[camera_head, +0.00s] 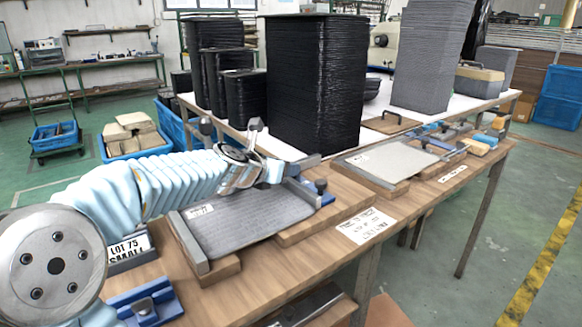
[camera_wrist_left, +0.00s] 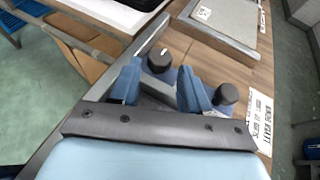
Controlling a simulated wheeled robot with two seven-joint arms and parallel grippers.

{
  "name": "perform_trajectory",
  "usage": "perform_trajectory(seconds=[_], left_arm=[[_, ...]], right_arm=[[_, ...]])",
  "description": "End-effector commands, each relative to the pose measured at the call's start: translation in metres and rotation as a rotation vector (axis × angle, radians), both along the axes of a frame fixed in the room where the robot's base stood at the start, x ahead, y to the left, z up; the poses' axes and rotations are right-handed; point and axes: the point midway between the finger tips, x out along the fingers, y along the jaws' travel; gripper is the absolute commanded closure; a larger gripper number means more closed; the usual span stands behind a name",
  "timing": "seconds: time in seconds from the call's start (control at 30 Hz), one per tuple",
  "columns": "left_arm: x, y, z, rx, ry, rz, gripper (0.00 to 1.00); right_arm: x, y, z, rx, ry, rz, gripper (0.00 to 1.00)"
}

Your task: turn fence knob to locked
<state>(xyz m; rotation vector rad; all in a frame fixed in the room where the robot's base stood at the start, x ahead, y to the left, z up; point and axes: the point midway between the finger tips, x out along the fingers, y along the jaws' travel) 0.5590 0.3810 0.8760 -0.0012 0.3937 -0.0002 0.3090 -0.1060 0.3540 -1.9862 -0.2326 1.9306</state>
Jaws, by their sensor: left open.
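In the left wrist view a round black knob (camera_wrist_left: 158,60) with a white mark on top shows just past my left gripper (camera_wrist_left: 160,86). The gripper's two blue fingers stand apart, with the knob between or just beyond their tips; I cannot tell whether they touch it. A second dark knob (camera_wrist_left: 228,95) is to the right, outside the fingers. In the head view my left gripper (camera_head: 306,163) is over the back edge of the near tray panel (camera_head: 245,222). A dark knob (camera_head: 321,187) on a blue base is just in front of it. My right gripper does not show.
A second panel (camera_head: 390,162) lies farther right on the wooden bench. A printed sheet (camera_head: 366,226) lies at the bench's front. Tall black stacks (camera_head: 315,85) stand close behind my gripper. A blue clamp (camera_head: 145,306) is at the near left.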

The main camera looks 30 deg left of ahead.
Motion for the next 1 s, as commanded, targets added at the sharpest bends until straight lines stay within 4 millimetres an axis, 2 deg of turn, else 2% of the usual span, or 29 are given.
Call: perform_trajectory(seconds=[0.1,0.23,0.6,0.87,1.0], left_arm=[[0.02,0.0,-0.008,0.0,0.001,-0.001,0.54],[0.034,0.0,-0.013,0.001,0.001,-0.001,0.54],[0.04,0.0,-0.016,0.001,-0.001,0.001,0.54],[0.04,0.0,-0.016,0.001,-0.001,0.001,0.93],[0.04,0.001,-0.019,0.0,0.0,-0.015,0.95]], right_arm=[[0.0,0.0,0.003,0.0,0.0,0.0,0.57],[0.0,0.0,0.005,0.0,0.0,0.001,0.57],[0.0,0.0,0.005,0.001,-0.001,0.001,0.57],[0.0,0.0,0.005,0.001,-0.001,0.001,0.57],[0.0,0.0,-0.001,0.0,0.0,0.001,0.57]])
